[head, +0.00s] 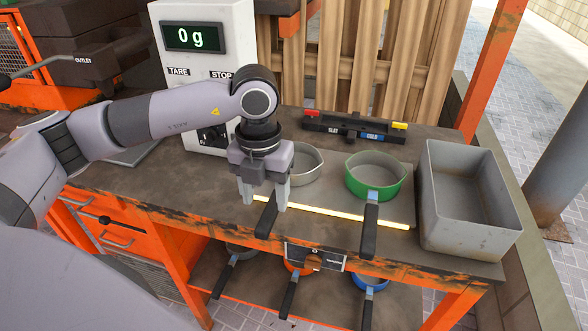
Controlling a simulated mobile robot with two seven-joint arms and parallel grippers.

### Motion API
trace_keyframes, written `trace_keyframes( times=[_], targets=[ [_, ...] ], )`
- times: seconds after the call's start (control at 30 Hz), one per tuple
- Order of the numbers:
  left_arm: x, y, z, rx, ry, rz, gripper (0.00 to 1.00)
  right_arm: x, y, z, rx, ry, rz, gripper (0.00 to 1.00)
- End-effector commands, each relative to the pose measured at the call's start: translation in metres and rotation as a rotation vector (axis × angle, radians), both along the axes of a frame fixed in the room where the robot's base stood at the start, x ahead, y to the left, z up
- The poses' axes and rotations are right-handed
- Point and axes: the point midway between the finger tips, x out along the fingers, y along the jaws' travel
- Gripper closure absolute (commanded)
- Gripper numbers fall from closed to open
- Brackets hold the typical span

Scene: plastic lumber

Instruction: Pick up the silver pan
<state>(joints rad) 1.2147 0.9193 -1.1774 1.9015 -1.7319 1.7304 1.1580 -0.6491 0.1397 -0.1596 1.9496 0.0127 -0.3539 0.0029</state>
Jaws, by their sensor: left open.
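The silver pan (305,167) sits on the workbench, partly hidden behind my left gripper. Its black handle (266,218) points toward the front edge of the bench. My left gripper (264,199) points down, open and empty, with its fingers just above and around the upper part of that handle. I cannot tell whether a finger touches it. My right gripper is not in view.
A green pan (382,190) stands right of the silver pan, its handle also toward the front. A grey bin (436,215) is at the right. Several pans, including a blue one (369,283), lie on the lower shelf.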

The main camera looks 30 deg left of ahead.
Motion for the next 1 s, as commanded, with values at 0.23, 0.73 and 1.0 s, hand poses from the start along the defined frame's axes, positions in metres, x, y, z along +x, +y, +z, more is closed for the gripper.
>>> trace_keyframes(
  times=[0.23,0.73,1.0],
  targets=[
    [0.0,0.003,-0.023,0.016,0.001,0.008,0.43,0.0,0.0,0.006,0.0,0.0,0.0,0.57],
    [0.001,0.001,-0.069,0.011,-0.003,0.005,0.43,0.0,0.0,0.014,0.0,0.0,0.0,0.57],
    [0.001,0.001,-0.069,0.011,-0.003,0.005,1.0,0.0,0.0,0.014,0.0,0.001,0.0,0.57]
  ],
)
